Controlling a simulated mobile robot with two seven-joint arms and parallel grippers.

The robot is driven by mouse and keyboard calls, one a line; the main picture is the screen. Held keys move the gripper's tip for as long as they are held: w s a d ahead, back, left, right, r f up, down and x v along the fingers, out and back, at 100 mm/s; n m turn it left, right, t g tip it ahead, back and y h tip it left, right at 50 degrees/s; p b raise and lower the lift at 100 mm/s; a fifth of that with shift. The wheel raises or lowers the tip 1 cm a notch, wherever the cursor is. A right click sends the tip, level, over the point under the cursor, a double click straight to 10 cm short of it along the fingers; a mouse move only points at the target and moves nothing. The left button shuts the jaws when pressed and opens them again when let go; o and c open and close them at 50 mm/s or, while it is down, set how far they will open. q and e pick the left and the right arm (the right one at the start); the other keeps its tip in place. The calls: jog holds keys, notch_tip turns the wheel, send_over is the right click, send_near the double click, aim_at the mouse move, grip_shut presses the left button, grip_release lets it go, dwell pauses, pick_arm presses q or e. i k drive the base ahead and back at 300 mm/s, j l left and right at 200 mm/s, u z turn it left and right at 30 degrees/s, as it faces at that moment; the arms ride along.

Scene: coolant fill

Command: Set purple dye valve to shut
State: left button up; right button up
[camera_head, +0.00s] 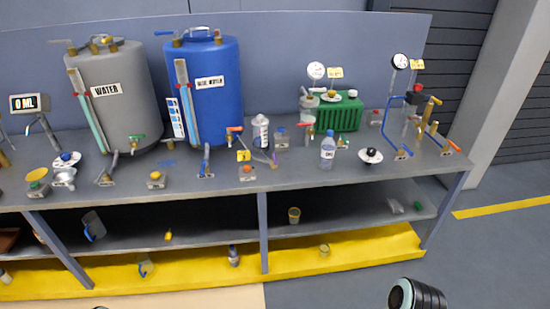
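I cannot pick out a valve clearly marked as purple dye at this size. A thin purple strip (273,161) shows on the bench below a small white-labelled canister (260,133). A valve with an orange handle (235,129) sits just left of the canister, at the blue tank's right side; I cannot tell which line it serves.
The grey bench (330,178) carries a grey WATER tank (115,110), a blue tank (222,92), a green ribbed unit (340,116), a clear bottle (328,150), gauges and blue-and-brass pipework (408,125). Shelves below hold small cups. Open floor (500,250) lies at the right.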

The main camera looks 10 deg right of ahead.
aim_at(274, 158)
jog(key=i+l+u, duration=0.1)
jog(key=u, duration=0.3)
jog(key=i+l+u, duration=0.1)
jog(key=u, duration=0.3)
jog(key=l+u, duration=0.3)
jog(key=u, duration=0.15)
jog(key=l+u, duration=0.4)
jog(key=l, duration=0.7)
jog(key=i, duration=0.05)
